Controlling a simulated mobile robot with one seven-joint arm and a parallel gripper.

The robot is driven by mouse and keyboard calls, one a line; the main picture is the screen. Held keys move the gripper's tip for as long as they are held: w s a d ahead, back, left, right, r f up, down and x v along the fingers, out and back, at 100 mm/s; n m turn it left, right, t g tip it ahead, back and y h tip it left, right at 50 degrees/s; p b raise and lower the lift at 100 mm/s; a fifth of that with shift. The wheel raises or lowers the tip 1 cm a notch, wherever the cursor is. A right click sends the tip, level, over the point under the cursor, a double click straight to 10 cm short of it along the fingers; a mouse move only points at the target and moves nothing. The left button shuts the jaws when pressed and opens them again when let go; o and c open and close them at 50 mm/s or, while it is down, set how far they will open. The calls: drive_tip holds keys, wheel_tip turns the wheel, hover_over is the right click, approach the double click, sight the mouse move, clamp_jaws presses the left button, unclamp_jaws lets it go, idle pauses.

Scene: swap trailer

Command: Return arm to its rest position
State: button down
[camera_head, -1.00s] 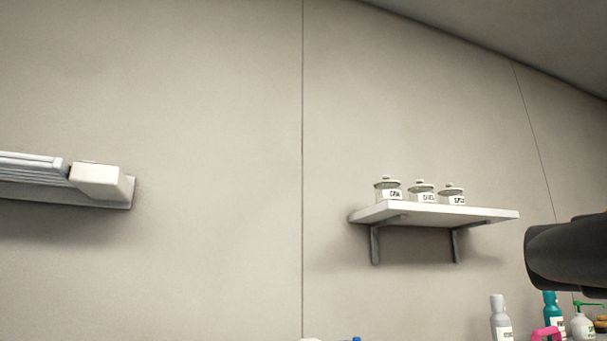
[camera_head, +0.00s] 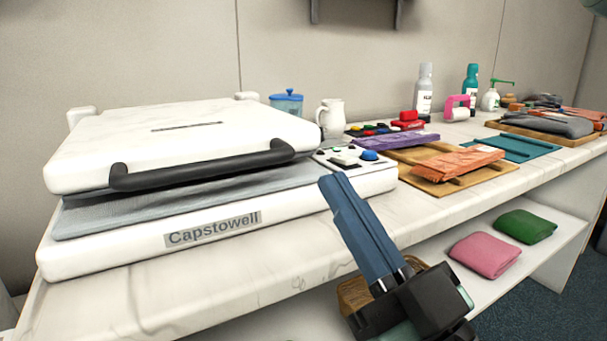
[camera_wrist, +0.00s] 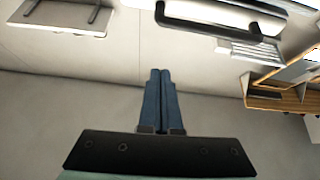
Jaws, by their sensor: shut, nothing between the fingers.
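My gripper (camera_head: 336,182) shows in the head view in front of the counter, its blue fingers together with nothing between them. The fingers point up and to the left in the picture, with the tips overlapping the front right corner of the white press. In the wrist view my gripper (camera_wrist: 160,73) is also shut and empty, with its two blue fingers side by side. Bare wall lies behind the fingers there. Whether the fingers touch the press or counter cannot be told.
A white press (camera_head: 190,150) marked Capstowell stands on the marble counter (camera_head: 290,290). Pink cloth (camera_head: 485,254) and green cloth (camera_head: 524,226) lie on the lower shelf.

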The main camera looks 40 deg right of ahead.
drive_tip(key=shift+s, duration=0.15)
drive_tip(key=w+a+r+n+t+y+p, duration=0.1)
drive_tip(key=w+a+r+y, duration=0.1)
drive_tip(key=w+a+r, duration=0.3)
drive_tip(key=w+a+r+n+t+y+p, duration=0.1)
drive_tip(key=w+a+r+y, duration=0.2)
drive_tip(key=a, duration=0.4)
drive_tip(key=a+r+t+y+p, duration=0.1)
drive_tip(key=a+r+t+p, duration=0.1)
drive_tip(key=a+r, duration=1)
wheel_tip(320, 180, up, 37)
drive_tip(key=a+p, duration=0.1)
drive_tip(key=p, duration=3.7)
drive_tip(key=shift+s, duration=0.45)
